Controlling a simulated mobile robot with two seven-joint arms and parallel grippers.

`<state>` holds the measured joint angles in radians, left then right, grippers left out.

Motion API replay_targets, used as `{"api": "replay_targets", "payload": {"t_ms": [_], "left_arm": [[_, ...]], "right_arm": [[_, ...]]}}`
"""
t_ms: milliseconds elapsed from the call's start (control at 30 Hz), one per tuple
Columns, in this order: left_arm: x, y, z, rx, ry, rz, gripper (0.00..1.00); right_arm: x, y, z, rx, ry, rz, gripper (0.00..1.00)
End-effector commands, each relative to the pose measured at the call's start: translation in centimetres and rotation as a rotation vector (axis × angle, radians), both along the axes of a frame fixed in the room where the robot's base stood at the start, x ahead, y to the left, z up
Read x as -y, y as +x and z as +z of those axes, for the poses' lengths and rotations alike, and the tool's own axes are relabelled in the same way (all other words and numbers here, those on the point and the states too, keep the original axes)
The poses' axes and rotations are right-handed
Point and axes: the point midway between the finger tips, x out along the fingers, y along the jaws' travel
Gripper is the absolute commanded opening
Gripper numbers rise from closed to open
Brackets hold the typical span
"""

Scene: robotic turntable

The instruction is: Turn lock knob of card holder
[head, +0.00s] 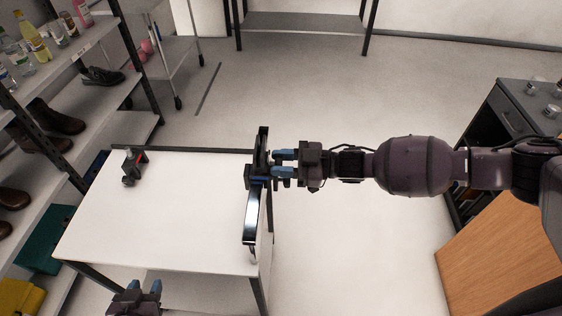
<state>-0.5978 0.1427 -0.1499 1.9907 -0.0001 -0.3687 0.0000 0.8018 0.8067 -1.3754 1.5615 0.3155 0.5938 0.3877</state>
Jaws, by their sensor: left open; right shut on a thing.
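The card holder (262,145) is a dark upright fixture at the right edge of the white table. A shiny dark curved bar (250,221) runs from it toward the table's front. My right gripper (274,163) comes in from the right, its blue-tipped fingers shut on the holder's lock knob. The knob is mostly hidden between the fingers, so its turn angle cannot be told. My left gripper (142,290) is open and empty at the bottom left, in front of the table's near edge, apart from the holder.
A small black clamp-like device (133,166) stands at the white table's (180,225) back left. The table's middle is clear. A shelf with shoes and bottles (42,110) stands at left. Open floor lies behind the table.

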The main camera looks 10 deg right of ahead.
Motion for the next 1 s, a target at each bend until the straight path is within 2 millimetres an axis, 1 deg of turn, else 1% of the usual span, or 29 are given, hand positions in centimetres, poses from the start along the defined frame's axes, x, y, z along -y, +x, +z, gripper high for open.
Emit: {"api": "replay_targets", "payload": {"t_ms": [167, 200, 333, 367, 600, 733, 867, 1000], "left_arm": [[0.0, 0.0, 0.0, -0.001, 0.0, 0.0, 0.43], [0.0, 0.0, 0.0, -0.001, 0.0, 0.0, 0.43], [0.0, -0.1, -0.1, -0.003, 0.0, 0.0, 0.43], [0.0, -0.2, -0.1, -0.004, 0.001, 0.001, 0.43], [-0.1, -0.4, -0.2, -0.009, 0.0, 0.002, 0.43], [-0.1, -0.4, -0.3, -0.009, 0.0, 0.002, 0.43], [-0.1, -0.4, -0.5, -0.01, 0.0, 0.002, 0.43], [-0.1, -0.5, -0.8, -0.011, 0.0, 0.002, 0.43]], "right_arm": [[0.0, 0.0, 0.0, -0.001, 0.0, 0.0, 0.07], [0.0, 0.0, 0.0, -0.001, 0.0, 0.0, 0.35], [0.0, 0.0, 0.0, -0.001, 0.0, 0.0, 0.55], [0.0, 0.0, 0.0, -0.001, 0.0, 0.0, 0.57], [0.1, 0.0, 0.0, -0.002, 0.0, 0.0, 0.57], [0.7, -0.1, 0.0, -0.001, -0.001, -0.001, 0.57], [2.4, -0.3, -0.1, -0.002, -0.002, -0.003, 0.57], [4.9, -0.8, -0.2, -0.002, -0.002, -0.003, 0.57]]}}
